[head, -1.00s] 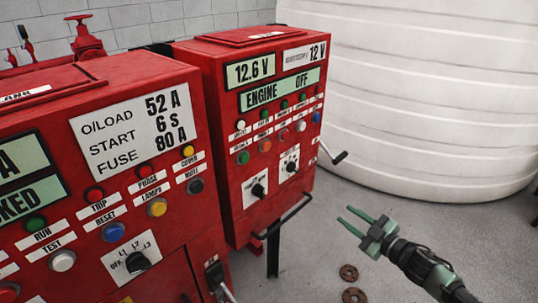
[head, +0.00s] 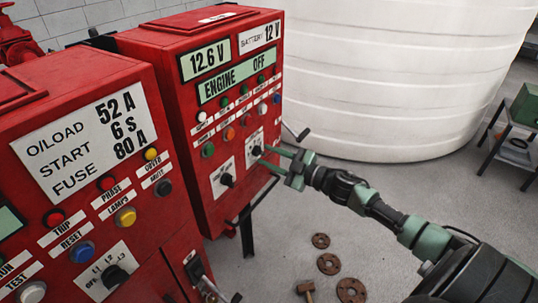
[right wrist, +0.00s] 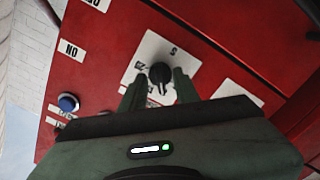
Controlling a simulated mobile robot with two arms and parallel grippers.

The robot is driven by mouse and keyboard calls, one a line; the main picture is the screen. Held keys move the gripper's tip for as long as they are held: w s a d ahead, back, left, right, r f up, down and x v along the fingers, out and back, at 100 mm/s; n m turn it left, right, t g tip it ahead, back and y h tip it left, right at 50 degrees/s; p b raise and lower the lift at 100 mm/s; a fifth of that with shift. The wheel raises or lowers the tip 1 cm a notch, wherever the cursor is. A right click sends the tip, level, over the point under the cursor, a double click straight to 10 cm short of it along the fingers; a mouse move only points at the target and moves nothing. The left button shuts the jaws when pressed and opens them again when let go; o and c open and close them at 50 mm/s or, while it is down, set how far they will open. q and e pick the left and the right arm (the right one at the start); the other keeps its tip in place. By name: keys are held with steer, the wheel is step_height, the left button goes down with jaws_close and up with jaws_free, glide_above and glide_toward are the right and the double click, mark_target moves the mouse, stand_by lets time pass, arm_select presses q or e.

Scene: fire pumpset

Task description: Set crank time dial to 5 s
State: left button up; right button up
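The red engine cabinet (head: 200,140) carries two black dials on white plates. The right dial (head: 256,150) is at my right gripper (head: 263,155); the left dial (head: 227,180) sits lower left of it. In the right wrist view the black dial (right wrist: 160,73) is between the two fingers of my right gripper (right wrist: 161,80), on a white plate with an "S" mark. The fingers stand apart, one on each side of the knob, with gaps showing. The dials' small labels are too small to read, so the crank time name does not show. My left gripper is out of view.
The display panel (head: 232,87) reads ENGINE OFF. Several buttons lie above the dials. A crank handle (head: 303,135) sticks out on the cabinet's right side. Another red cabinet (head: 60,80) stands at left. Rusty flanges (head: 329,264) lie on the floor. A white tank (head: 400,80) stands behind.

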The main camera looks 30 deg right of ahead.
steer(key=shift+w, duration=0.15)
jaws_close()
steer(key=shift+n, duration=0.4)
steer(key=n+b, duration=0.1)
steer(key=n, duration=0.1)
steer(key=shift+f+n, duration=0.1)
steer(key=shift+n, duration=0.3)
steer(key=shift+n+b, duration=0.9)
steer(key=shift+n, duration=1.2)
jaws_free()
